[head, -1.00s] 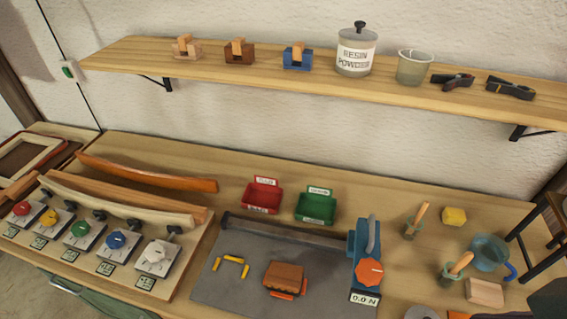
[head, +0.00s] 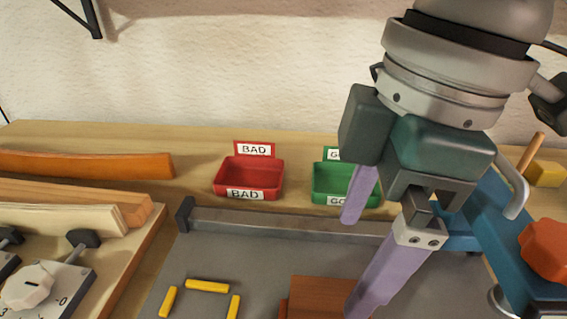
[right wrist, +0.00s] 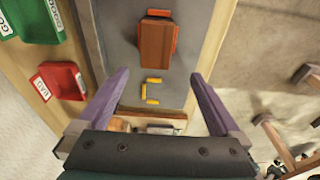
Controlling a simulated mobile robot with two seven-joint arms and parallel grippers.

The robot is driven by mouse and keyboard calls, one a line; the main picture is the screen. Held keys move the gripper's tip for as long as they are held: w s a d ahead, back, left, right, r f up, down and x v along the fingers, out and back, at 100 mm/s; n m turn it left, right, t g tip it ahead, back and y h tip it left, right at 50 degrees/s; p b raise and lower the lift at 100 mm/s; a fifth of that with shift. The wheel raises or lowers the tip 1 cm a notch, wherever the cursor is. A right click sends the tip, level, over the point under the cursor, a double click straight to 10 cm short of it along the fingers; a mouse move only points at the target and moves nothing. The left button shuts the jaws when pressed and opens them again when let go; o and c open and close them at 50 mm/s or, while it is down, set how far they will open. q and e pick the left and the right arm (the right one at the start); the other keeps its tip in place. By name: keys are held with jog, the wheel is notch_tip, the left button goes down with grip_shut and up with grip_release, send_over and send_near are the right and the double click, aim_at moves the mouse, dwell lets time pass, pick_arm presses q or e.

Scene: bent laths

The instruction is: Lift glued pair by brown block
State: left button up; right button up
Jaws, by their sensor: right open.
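The glued pair lies on the grey plate (head: 250,255): a brown block (head: 322,296) with an orange piece beneath it, of which only an edge shows at the left in the head view. The right wrist view shows the brown block (right wrist: 155,46) on top and the orange piece (right wrist: 175,38) sticking out along its side. My right gripper (head: 355,262) has its two purple fingers spread, with nothing between them. It hangs above the plate, and one finger covers part of the brown block in the head view. In the right wrist view the pair lies beyond the open fingertips (right wrist: 158,76). My left gripper is not in view.
Yellow strips (head: 207,286) mark a spot left of the pair. A metal bar (head: 280,222) runs along the plate's back. A blue clamp device (head: 500,230) with an orange knob stands right. A red BAD bin (head: 248,180) and a green bin (head: 330,185) stand behind.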

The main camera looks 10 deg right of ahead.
aim_at(330, 301)
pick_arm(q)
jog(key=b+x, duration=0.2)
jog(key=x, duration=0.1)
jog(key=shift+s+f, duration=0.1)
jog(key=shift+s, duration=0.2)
pick_arm(e)
jog(key=f, duration=0.7)
jog(key=w+f, duration=0.1)
jog(key=f, duration=0.2)
jog(key=shift+a+f, duration=0.3)
jog(key=shift+f, duration=0.1)
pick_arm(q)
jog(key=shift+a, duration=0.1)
